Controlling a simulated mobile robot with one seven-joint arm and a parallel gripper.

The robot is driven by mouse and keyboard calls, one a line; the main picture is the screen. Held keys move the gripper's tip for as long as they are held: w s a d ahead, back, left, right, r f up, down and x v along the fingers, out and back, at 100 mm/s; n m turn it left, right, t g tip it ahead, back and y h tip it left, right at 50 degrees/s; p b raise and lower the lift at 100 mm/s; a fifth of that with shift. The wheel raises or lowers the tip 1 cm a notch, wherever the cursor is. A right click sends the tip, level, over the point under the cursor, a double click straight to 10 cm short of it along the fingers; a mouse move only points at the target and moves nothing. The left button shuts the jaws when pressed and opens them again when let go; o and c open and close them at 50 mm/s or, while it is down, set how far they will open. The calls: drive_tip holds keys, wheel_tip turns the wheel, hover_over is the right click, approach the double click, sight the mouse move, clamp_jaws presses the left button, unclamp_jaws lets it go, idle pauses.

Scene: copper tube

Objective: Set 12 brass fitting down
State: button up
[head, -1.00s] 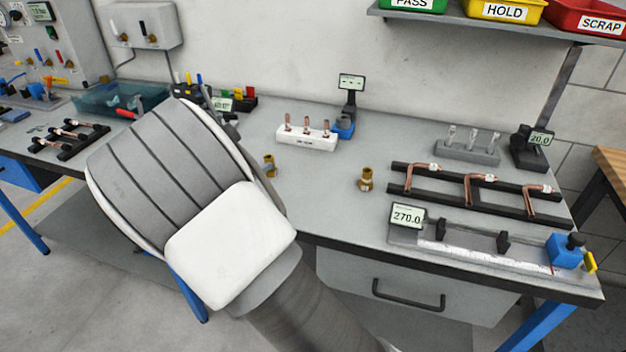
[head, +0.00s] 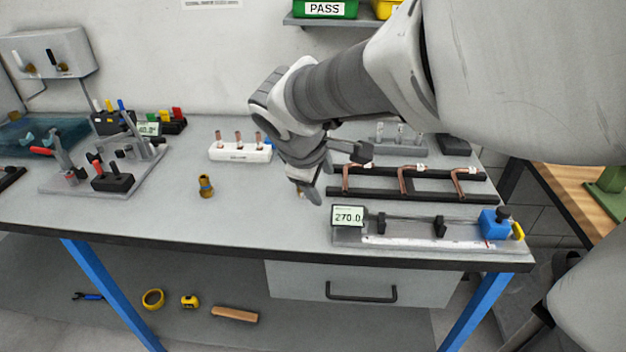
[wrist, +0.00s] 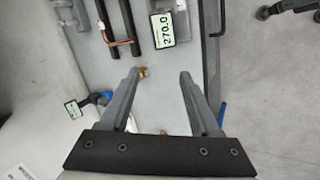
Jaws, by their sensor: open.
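One brass fitting (head: 205,186) stands upright on the grey bench, left of my gripper in the head view. It seems to be the small brass piece (wrist: 163,132) just above the dark gripper bar in the wrist view. A second brass fitting (head: 301,192) is mostly hidden behind a finger in the head view. In the wrist view this second fitting (wrist: 143,72) shows beside the left fingertip; I cannot tell whether they touch. My gripper (wrist: 160,73) is open, with nothing clasped between its fingers. It is over the bench, left of the tube rack, in the head view (head: 340,177).
A measuring fixture with a 270.0 display (head: 348,216) sits at the front right. Behind it is a black rack (head: 430,197) with bent copper tubes. A white block (head: 240,153) holds copper pieces. A clamp fixture (head: 105,170) stands left. The front middle is clear.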

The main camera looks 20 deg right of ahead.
drive_tip(key=s+r+m+y, duration=0.2)
drive_tip(key=s+m, duration=0.8)
drive_tip(key=s, duration=0.6)
drive_tip(key=shift+a+t+y, duration=0.25)
drive_tip(key=shift+t+y, duration=0.05)
drive_tip(key=shift+y, duration=0.6)
drive_tip(key=shift+r, duration=0.15)
